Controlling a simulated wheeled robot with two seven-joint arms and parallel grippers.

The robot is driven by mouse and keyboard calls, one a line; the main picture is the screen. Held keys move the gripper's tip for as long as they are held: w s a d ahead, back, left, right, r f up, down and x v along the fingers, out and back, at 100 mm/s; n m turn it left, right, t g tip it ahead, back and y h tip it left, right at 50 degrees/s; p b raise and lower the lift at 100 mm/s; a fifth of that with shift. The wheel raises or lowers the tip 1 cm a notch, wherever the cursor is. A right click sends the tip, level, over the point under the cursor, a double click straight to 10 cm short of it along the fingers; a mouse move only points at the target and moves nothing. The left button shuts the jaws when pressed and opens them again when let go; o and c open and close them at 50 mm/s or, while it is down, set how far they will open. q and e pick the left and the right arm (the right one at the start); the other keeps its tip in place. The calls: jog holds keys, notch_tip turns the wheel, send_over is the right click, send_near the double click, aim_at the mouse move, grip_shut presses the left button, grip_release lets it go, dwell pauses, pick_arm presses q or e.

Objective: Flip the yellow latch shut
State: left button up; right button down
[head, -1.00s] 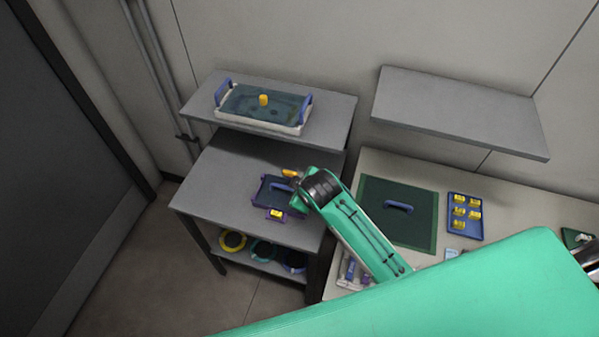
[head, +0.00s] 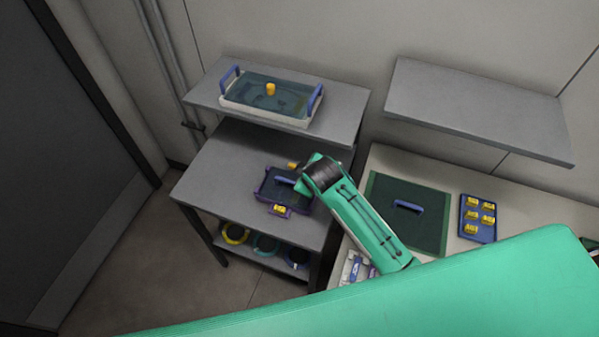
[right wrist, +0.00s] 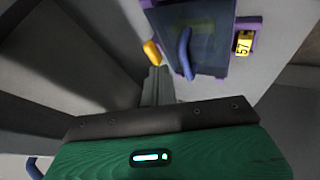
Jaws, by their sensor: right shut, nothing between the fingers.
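A purple case (head: 265,187) with a dark lid and a blue handle (head: 286,181) sits on the grey shelf unit at the left. The yellow latch (head: 292,165) shows at the case's far edge, partly beside my wrist. In the right wrist view the latch (right wrist: 152,52) sticks out at the left side of the purple case (right wrist: 242,22). My right gripper (right wrist: 157,73) is shut and empty, its tips just below the latch in that picture; I cannot tell whether they touch. In the head view its fingers are hidden behind my wrist. My left gripper is not in view.
A yellow tag (head: 279,208) marked 57 is on the case's near side. Above, a shelf (head: 345,105) holds a clear-lidded tray (head: 240,105). Coloured rings (head: 235,234) lie below.

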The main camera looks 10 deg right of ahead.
jog(key=p+x, duration=0.1)
jog(key=x, duration=0.6)
jog(key=shift+w+f, duration=0.15)
jog(key=shift+f, duration=0.15)
jog(key=shift+w, duration=0.15)
